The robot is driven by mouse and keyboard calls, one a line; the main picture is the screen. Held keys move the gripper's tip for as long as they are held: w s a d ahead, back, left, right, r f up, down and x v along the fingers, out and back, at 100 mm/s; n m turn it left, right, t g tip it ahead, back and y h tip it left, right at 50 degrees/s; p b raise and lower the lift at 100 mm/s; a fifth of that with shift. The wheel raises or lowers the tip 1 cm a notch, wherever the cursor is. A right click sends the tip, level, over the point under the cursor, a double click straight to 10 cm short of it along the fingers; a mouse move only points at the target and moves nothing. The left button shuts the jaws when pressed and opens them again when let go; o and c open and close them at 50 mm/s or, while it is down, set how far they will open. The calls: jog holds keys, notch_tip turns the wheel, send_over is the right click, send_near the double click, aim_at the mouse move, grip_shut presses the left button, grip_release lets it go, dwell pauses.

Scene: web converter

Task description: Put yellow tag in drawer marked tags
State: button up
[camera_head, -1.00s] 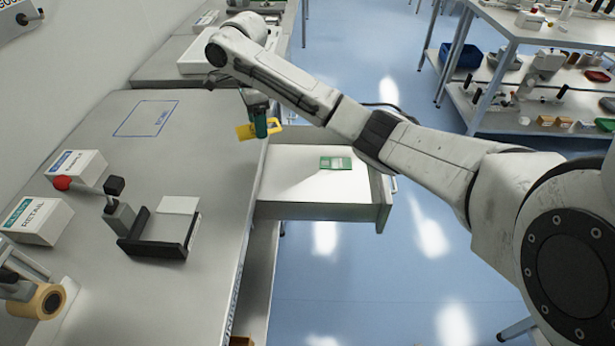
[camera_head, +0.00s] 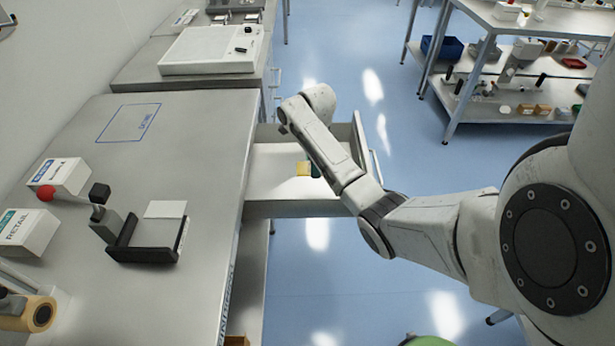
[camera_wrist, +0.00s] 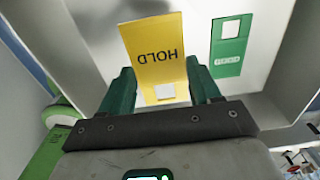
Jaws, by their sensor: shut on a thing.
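The yellow tag (camera_wrist: 152,52), printed HOLD, is held between the two green fingers of my gripper (camera_wrist: 163,92) in the wrist view. In the head view the yellow tag (camera_head: 303,168) shows over the open drawer (camera_head: 290,208), with my arm hiding part of it and most of the gripper. A green tag (camera_wrist: 231,44) lies on the drawer floor beside the yellow tag in the wrist view; my arm hides it in the head view. I cannot tell the height of the yellow tag above the drawer floor. No drawer label is readable.
The drawer's walls stand close around my gripper. The grey worktop (camera_head: 180,120) to the left carries a black holder (camera_head: 145,240), white boxes (camera_head: 60,177) and a tape roll (camera_head: 38,314). A stocked shelf bench (camera_head: 490,60) stands at the far right, with open blue floor between.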

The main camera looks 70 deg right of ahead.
aim_at(315, 186)
notch_tip(315, 186, down, 7)
dwell(0.4)
jog(key=shift+f, duration=0.1)
jog(key=shift+a+f+b, duration=0.2)
jog(key=shift+f+b, duration=0.2)
jog(key=shift+f, duration=0.2)
jog(key=o, duration=1)
jog(key=shift+s+f, duration=0.1)
jog(key=shift+f, duration=0.1)
jog(key=r, duration=0.7)
jog(key=r+p, duration=0.1)
jog(key=r, duration=0.6)
jog(key=shift+d, duration=0.2)
